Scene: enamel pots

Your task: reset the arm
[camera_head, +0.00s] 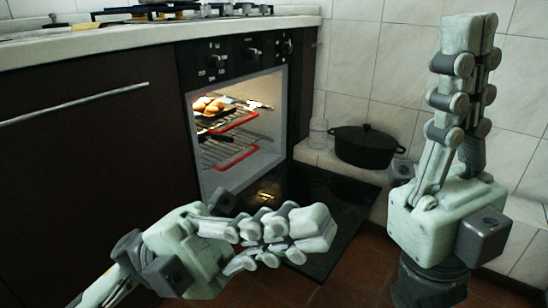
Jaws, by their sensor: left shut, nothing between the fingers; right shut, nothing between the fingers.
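My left gripper (318,230) comes in from the lower left and points to the right. Its fingers are shut with nothing between them, in front of the lowered oven door (345,195). My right gripper (470,30) stands upright at the right, fingers pointing up, shut and empty, in front of the tiled wall. Both grippers are apart from the oven and the pot.
The oven (235,110) is open and lit, with baked food (208,103) on an upper rack. A black lidded pot (364,148) and a glass jar (318,133) stand on a ledge by the wall. A countertop (110,38) with a hob runs along the upper left.

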